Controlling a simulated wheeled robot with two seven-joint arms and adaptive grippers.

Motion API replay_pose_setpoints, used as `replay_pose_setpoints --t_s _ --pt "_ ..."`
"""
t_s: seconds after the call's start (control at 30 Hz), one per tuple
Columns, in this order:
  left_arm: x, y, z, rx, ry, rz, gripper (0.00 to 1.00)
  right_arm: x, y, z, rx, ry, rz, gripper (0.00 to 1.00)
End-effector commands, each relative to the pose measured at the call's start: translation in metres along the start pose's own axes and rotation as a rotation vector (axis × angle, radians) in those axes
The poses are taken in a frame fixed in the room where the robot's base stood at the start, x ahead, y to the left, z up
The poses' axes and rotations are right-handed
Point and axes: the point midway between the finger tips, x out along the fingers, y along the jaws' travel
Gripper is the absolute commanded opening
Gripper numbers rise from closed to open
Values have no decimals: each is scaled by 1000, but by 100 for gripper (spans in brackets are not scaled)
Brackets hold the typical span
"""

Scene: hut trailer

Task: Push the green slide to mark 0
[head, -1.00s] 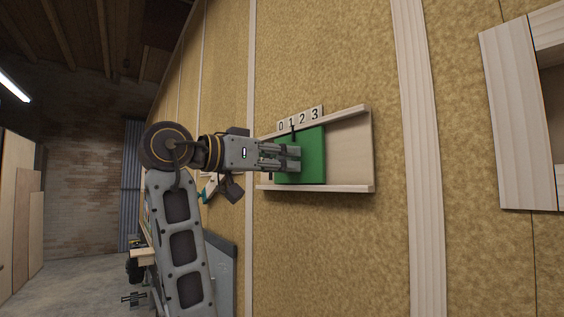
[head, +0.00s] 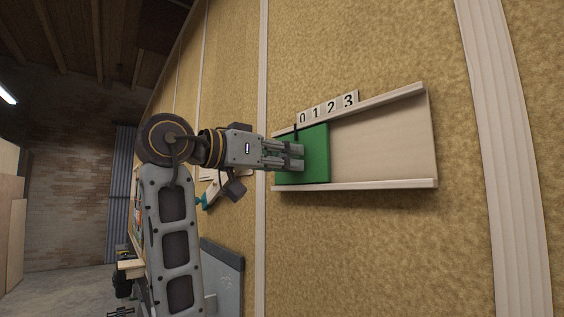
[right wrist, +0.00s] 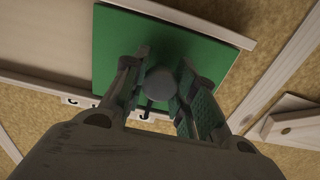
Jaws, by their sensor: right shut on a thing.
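The green slide (head: 317,155) sits in a pale wooden rail frame (head: 390,140) on the wall, at the frame's left end. Its black pointer (head: 296,130) stands just below mark 0 (head: 302,117), slightly to its left in this slanted view. My right gripper (head: 301,158) is at the slide's face. In the right wrist view, its fingers (right wrist: 162,95) are shut on the slide's round grey knob (right wrist: 160,81), with the green plate (right wrist: 115,45) behind. The knob is hidden in the head view. My left gripper is not in view.
Marks 1, 2 and 3 (head: 349,100) run to the right above the upper rail. The track right of the slide is empty. Vertical wooden battens (head: 505,150) stand on the wall on both sides of the frame.

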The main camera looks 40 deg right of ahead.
Motion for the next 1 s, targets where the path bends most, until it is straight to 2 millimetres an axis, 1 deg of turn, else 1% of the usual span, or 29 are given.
replay_pose_setpoints --t_s 0.03,0.3,0.33,0.5,0.83,1.0 --pt "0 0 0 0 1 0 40 0 -4 0 -7 4 -8 0" --pt "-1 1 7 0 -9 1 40 -1 -4 -1 -9 5 -9 0" --pt "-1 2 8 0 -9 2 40 -1 -4 -1 -9 6 -9 30" --pt "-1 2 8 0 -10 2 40 0 -4 -1 -8 4 -8 52" --pt "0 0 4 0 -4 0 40 -1 -3 0 -6 2 -6 52" --pt "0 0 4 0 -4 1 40 -6 -3 0 -7 2 -7 52"
